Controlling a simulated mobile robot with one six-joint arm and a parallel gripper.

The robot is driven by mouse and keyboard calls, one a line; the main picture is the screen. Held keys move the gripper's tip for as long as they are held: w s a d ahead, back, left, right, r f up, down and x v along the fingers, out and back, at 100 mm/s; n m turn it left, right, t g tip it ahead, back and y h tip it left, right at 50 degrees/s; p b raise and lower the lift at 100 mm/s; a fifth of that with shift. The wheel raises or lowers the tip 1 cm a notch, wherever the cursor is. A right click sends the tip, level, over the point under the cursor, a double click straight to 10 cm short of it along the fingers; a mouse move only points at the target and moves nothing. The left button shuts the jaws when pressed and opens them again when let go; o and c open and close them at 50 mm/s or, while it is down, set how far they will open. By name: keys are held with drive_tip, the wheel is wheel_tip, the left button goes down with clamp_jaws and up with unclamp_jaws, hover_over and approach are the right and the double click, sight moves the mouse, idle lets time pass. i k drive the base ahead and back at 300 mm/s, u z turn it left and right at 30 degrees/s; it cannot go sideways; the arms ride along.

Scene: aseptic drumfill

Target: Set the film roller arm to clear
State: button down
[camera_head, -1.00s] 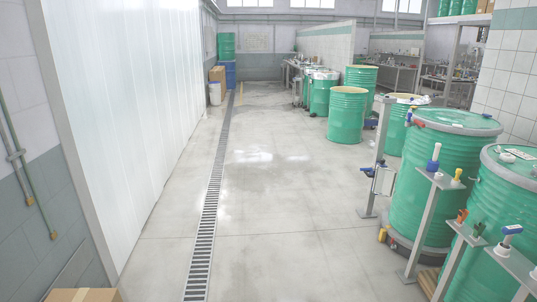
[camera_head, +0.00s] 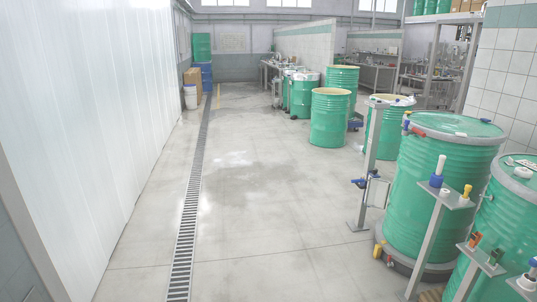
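I cannot make out a film roller arm for certain in the body camera view. Small red and blue fittings (camera_head: 406,122) sit close to the rim of the large green drum behind the post. My gripper is not in view.
Large green drums (camera_head: 440,185) line the right side, with stands holding small coloured fittings (camera_head: 447,195) before them. More green drums (camera_head: 330,118) stand further back. A floor drain (camera_head: 190,225) runs along the left. The middle floor is clear.

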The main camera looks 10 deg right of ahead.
sight(368, 194)
drive_tip(key=z, duration=0.05)
drive_tip(key=i, duration=3.65)
drive_tip(key=u, duration=0.15)
